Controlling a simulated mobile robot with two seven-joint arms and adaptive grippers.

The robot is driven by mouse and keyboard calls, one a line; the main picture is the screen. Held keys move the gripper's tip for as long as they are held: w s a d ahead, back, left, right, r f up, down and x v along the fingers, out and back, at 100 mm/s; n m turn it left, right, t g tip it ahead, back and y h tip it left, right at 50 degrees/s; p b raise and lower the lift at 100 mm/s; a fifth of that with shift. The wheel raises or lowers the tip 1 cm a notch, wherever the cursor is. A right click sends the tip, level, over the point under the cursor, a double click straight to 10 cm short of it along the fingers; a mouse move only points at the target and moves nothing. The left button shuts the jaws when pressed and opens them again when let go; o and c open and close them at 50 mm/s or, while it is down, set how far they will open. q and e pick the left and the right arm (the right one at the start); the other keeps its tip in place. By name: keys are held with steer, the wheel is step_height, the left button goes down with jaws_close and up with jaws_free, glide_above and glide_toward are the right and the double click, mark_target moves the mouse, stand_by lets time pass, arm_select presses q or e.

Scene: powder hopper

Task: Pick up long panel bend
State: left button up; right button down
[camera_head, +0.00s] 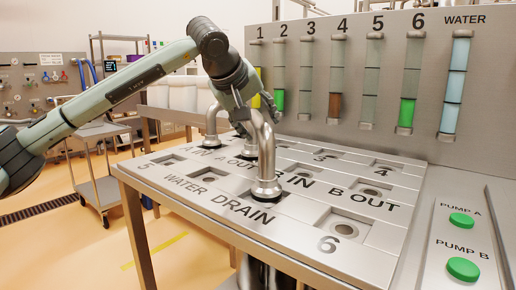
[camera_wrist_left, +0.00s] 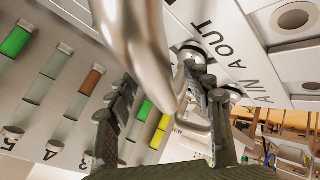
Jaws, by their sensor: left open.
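A shiny steel pipe bend (camera_head: 266,165) stands upright on the panel, with its near foot in the port by the word DRAIN; it looks like the long panel bend. My left gripper (camera_head: 243,128) is open at the upper part of this bend and partly hides it. In the left wrist view the bend (camera_wrist_left: 140,45) passes between the two spread fingers of the gripper (camera_wrist_left: 160,78); contact cannot be told. A second steel bend (camera_head: 211,122) stands farther back on the panel, just left of the gripper. My right gripper is not in view.
The steel port panel (camera_head: 300,235) has several empty recessed ports. Behind it, a wall (camera_head: 490,60) carries numbered sight tubes. Green pump buttons (camera_head: 462,220) lie at the right. A cart (camera_head: 100,190) stands left on the open floor.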

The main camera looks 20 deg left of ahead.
arm_select(q)
jaws_close()
stand_by(0.3)
steer(key=shift+r, duration=0.2)
